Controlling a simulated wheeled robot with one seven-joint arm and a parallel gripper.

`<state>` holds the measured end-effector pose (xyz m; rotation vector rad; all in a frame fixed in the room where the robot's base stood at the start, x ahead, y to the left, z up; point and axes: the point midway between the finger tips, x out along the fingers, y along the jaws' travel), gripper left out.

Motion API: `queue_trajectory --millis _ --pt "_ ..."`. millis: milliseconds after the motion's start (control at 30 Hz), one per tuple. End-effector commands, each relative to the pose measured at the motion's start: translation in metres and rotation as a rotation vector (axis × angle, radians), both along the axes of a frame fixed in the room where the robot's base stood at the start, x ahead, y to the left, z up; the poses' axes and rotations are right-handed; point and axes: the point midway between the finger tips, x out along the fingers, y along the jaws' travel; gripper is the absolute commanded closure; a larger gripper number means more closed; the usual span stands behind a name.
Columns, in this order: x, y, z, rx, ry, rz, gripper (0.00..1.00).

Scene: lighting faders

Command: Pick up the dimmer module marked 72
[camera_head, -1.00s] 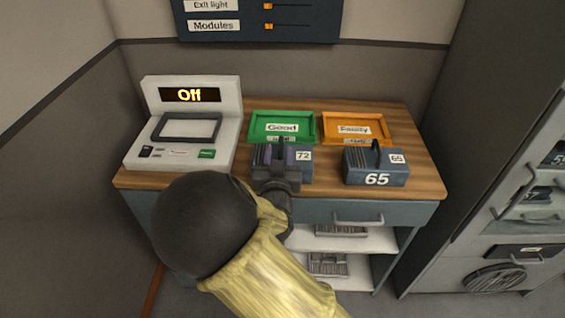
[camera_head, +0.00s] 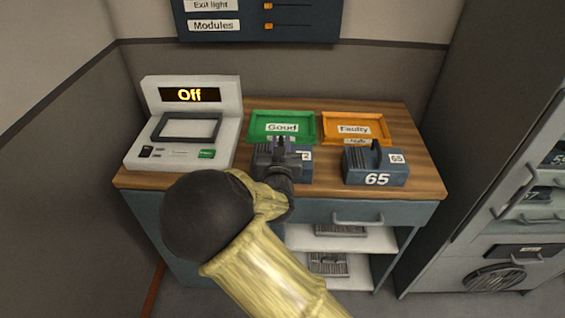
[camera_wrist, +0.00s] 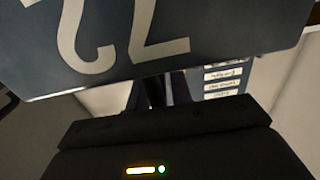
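The dimmer module marked 72 (camera_head: 297,176) is a dark blue-grey block on the wooden bench, in front of the green tray. My gripper (camera_head: 281,143) is over it in the head view and hides its top, its handle and part of its number label. In the wrist view the module's face (camera_wrist: 200,25) fills the top, with the number upside down and very close. Dark shapes show below it at my fingers (camera_wrist: 157,92). I cannot tell whether the fingers are closed on the handle. The module appears to rest on the bench.
Module 65 (camera_head: 376,168) stands to the right. The green Good tray (camera_head: 256,124) and orange Faulty tray (camera_head: 388,134) lie behind. A white tester (camera_head: 222,130) reading Off is at the left. A fader panel (camera_head: 230,30) hangs on the wall. Bare bench (camera_head: 424,180) shows at right.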

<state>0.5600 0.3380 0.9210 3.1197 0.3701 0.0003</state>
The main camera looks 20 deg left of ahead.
Motion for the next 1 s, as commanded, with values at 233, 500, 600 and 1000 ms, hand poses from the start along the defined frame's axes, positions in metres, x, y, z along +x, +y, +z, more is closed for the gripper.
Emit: queue_trajectory --millis 233,500,600,1000 --pt "-0.0001 -0.0001 0.0 0.0 0.0 0.0 1.0" --pt "-0.0001 -0.0001 0.0 0.0 0.0 0.0 1.0" --pt "-0.0001 -0.0001 -0.0001 0.0 0.0 0.0 1.0" --pt "-0.0001 -0.0002 -0.0001 0.0 0.0 0.0 1.0"
